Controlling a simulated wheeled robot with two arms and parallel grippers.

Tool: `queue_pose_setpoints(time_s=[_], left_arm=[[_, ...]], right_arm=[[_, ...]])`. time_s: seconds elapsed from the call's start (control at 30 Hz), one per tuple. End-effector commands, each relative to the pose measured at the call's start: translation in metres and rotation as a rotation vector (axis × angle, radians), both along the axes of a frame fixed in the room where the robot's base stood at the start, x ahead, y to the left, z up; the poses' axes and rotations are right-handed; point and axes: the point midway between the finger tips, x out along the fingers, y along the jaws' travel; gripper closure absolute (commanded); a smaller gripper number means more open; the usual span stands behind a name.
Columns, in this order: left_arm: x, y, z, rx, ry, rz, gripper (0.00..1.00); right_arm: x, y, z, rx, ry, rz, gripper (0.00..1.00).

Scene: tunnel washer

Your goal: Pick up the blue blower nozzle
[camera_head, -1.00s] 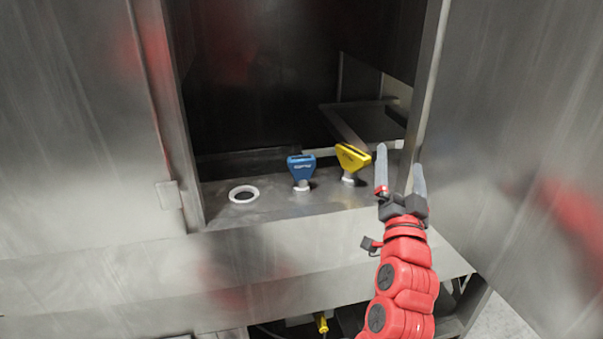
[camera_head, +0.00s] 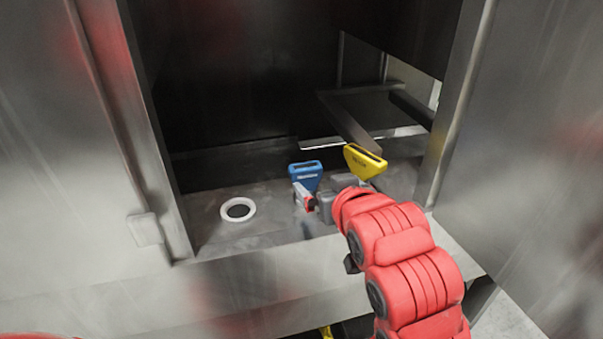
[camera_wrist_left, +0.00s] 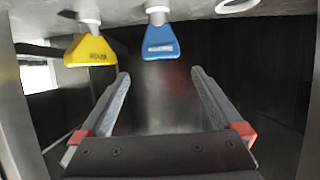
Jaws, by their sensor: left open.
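The blue blower nozzle (camera_head: 306,174) stands upright on the metal ledge inside the opening, left of the yellow nozzle (camera_head: 364,162). My left gripper (camera_head: 310,202) is close to the blue nozzle and covers its lower part in the head view. In the left wrist view, which looks upside down, the blue nozzle (camera_wrist_left: 160,42) shows at the top, between the lines of the two spread fingers (camera_wrist_left: 159,72). The jaws are open with nothing between them. Contact with the nozzle cannot be told. My right gripper is out of view.
An empty white ring (camera_head: 238,209) lies in the ledge to the left. The yellow nozzle stands close by on the right, beside my wrist. Metal walls (camera_head: 470,100) frame the opening on both sides. The dark space behind is open.

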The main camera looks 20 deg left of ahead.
Motion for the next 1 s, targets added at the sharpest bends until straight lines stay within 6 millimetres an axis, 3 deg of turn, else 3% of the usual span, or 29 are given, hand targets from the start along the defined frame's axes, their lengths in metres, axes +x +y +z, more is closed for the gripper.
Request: queue_pose_setpoints(time_s=[0.4,0.67,1.0], left_arm=[[0.069,0.049,-0.032,0.002,0.004,0.003,0.0],[0.086,0.059,-0.042,0.003,0.001,0.001,0.0],[0.118,0.083,-0.059,0.005,0.003,0.003,0.0]], right_arm=[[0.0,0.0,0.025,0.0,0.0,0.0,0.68],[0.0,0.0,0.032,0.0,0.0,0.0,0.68],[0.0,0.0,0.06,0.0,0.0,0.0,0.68]])
